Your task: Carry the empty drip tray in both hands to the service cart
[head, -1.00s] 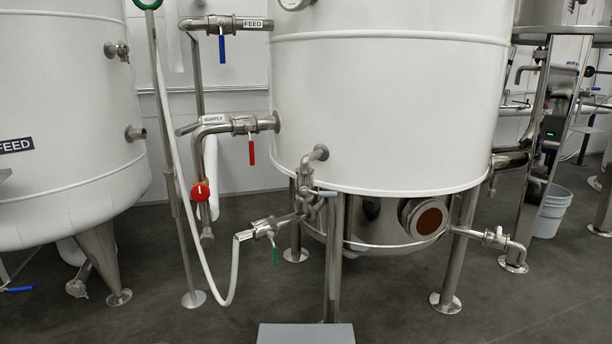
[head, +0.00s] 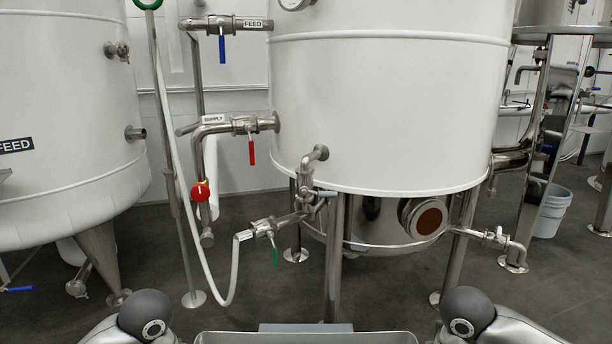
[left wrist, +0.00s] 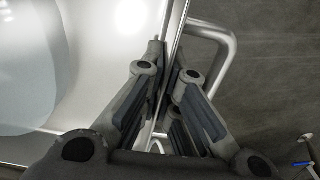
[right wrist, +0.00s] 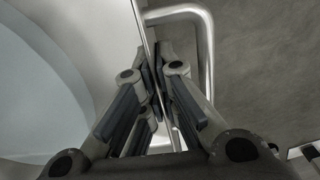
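The drip tray (head: 305,339) is a pale grey metal tray, and only its far rim shows at the bottom middle of the head view. In the left wrist view my left gripper (left wrist: 168,52) has its fingers closed on the tray's thin side wall (left wrist: 178,22), beside a bent tube handle (left wrist: 222,45). In the right wrist view my right gripper (right wrist: 157,55) is closed the same way on the opposite wall, beside another tube handle (right wrist: 208,50). The fingertips partly hide the wall. The head view shows my arms but not the fingers. The service cart is not in view.
A large white tank (head: 390,100) on metal legs stands ahead, with a low pipe outlet (head: 515,247) at right and a valve and white hose (head: 235,270) at left. Another tank (head: 65,120) is at far left. A bucket (head: 552,210) stands at right. Dark floor lies between.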

